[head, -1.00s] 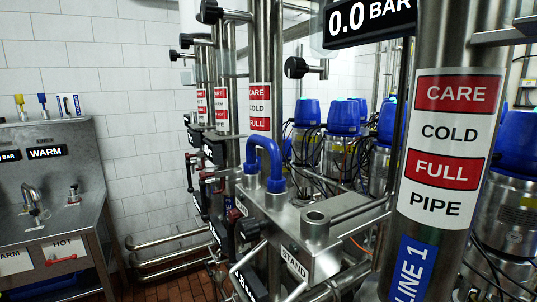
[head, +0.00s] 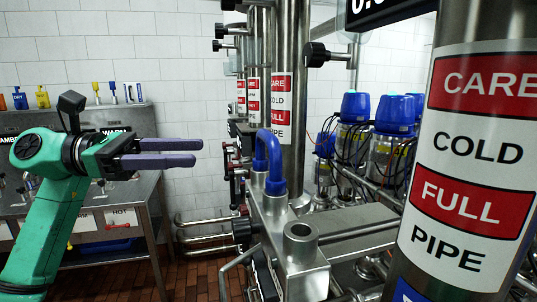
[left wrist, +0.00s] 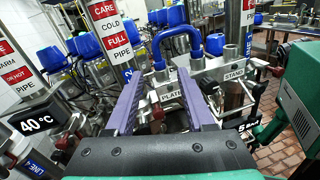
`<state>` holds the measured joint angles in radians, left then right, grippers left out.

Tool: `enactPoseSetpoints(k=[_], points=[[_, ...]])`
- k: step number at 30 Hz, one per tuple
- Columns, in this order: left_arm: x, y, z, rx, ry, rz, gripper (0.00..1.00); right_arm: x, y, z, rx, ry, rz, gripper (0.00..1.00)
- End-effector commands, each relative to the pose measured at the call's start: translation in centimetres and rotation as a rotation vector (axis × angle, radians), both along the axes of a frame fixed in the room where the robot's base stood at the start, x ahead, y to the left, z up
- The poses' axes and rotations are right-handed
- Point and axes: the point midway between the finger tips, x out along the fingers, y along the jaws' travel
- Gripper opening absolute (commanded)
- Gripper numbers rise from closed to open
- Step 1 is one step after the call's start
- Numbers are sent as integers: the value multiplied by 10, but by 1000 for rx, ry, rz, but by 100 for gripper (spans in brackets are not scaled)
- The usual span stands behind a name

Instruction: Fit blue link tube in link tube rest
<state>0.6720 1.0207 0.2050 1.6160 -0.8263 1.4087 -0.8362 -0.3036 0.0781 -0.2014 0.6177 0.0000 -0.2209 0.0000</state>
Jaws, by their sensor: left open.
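The blue link tube (head: 269,157) is an upside-down U standing on the steel fittings in the middle of the head view. It also shows past the fingertips in the left wrist view (left wrist: 178,36). A steel block with a round open socket (head: 300,232) stands just in front of it; a STAND label shows in the left wrist view (left wrist: 233,75). I cannot tell for sure which part is the link tube rest. My left gripper (head: 197,152), with purple fingers, is open and empty, left of the tube and apart from it. My right gripper is not in view.
A large steel pipe (head: 470,160) with a CARE COLD FULL PIPE label stands at the right. Blue-capped valves (head: 396,115) stand behind. A steel sink bench (head: 130,195) is at the left. Several black-knobbed fittings crowd around the tube.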

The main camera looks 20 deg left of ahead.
Motion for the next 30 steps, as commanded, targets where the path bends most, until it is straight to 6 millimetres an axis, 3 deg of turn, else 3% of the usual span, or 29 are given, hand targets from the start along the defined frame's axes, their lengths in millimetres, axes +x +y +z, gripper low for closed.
enactPoseSetpoints(k=[1, 6, 11, 15, 18, 25, 26, 27, 30], points=[[4, -12, 7, -3, 3, -5, 54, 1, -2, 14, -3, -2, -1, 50], [20, -52, 7, -9, 6, -5, 54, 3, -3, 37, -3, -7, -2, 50], [28, -72, 5, -10, 8, -4, 54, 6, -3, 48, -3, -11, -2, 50], [36, -97, 6, -13, 10, -5, 54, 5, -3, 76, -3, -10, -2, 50], [42, -112, 2, -12, 8, -4, 54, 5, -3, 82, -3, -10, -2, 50], [44, -116, -4, -12, 8, -1, 54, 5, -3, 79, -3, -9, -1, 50], [44, -116, -4, -12, 8, -1, 46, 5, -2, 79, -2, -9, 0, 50], [44, -115, -4, -12, 8, -1, 31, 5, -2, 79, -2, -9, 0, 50], [44, -115, -4, -12, 8, -1, 0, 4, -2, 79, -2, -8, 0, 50]])
